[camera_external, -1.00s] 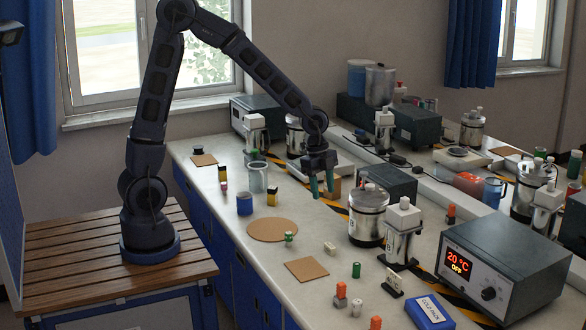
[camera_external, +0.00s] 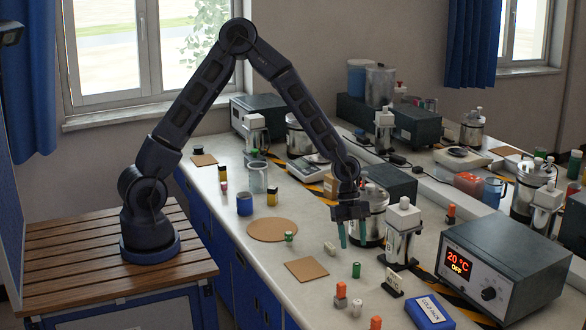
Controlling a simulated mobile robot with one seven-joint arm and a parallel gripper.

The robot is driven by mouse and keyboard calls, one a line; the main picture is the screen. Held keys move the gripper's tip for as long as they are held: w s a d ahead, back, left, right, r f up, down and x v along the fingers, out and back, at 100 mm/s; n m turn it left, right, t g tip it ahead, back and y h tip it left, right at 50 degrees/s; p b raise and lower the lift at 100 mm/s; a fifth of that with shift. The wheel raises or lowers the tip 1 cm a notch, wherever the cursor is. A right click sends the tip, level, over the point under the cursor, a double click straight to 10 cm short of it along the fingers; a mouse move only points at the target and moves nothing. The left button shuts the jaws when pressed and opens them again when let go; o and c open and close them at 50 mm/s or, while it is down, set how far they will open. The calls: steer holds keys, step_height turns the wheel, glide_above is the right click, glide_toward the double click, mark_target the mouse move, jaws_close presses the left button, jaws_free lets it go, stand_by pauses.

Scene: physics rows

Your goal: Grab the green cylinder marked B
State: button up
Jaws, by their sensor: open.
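A small green cylinder (camera_external: 356,270) stands upright on the bench, right of a square cork mat (camera_external: 307,269). A second small cylinder, green with a pale band (camera_external: 289,237), stands on the front right part of a round cork mat (camera_external: 272,230). I cannot read a letter B on either one. My gripper (camera_external: 353,244) points down with its teal fingers apart and nothing visible between them. In the picture it is just above the first green cylinder, apart from it, in front of a silver canister (camera_external: 367,222).
A small cream block (camera_external: 329,248) lies left of my gripper. A white-capped silver bottle (camera_external: 402,232) stands close on the right. Orange-topped pieces (camera_external: 341,293), a blue cold pack (camera_external: 430,312) and a temperature box (camera_external: 505,265) are nearer the camera.

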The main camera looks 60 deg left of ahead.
mark_target(356, 263)
steer(key=x, duration=0.8)
steer(key=shift+d+f, duration=0.2)
steer(key=shift+f, duration=0.2)
jaws_close()
steer(key=shift+r, duration=0.1)
